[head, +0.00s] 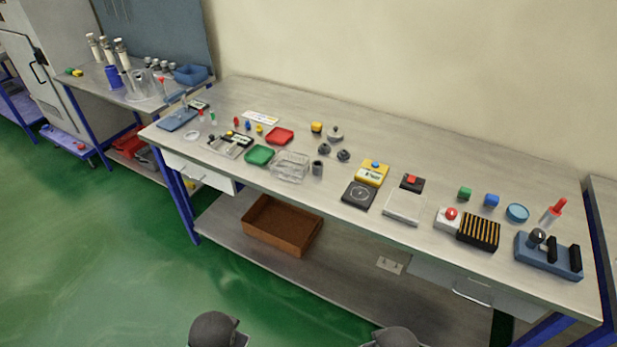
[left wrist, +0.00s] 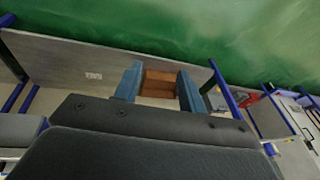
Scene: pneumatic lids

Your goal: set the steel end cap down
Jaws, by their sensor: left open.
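A round, light metallic piece with a small knob (head: 335,132), which looks like the steel end cap, rests on the long workbench (head: 440,160) near its back edge. A yellow-topped piece (head: 316,128) stands just left of it. Two dark round knobbed pieces (head: 343,155) and a dark grey cylinder (head: 317,168) are in front of it. My left gripper (left wrist: 159,72) shows in the left wrist view with its two blue fingers apart and nothing between them. It is away from the cap, which I cannot make out in that view. My right gripper is in neither view.
A clear bin (head: 290,166), red tray (head: 280,136) and green tray (head: 260,155) stand left of the cap. A yellow box (head: 373,172) and dark scale (head: 359,195) stand right. A brown crate (head: 283,226) sits on the lower shelf. Bare bench lies behind the yellow box.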

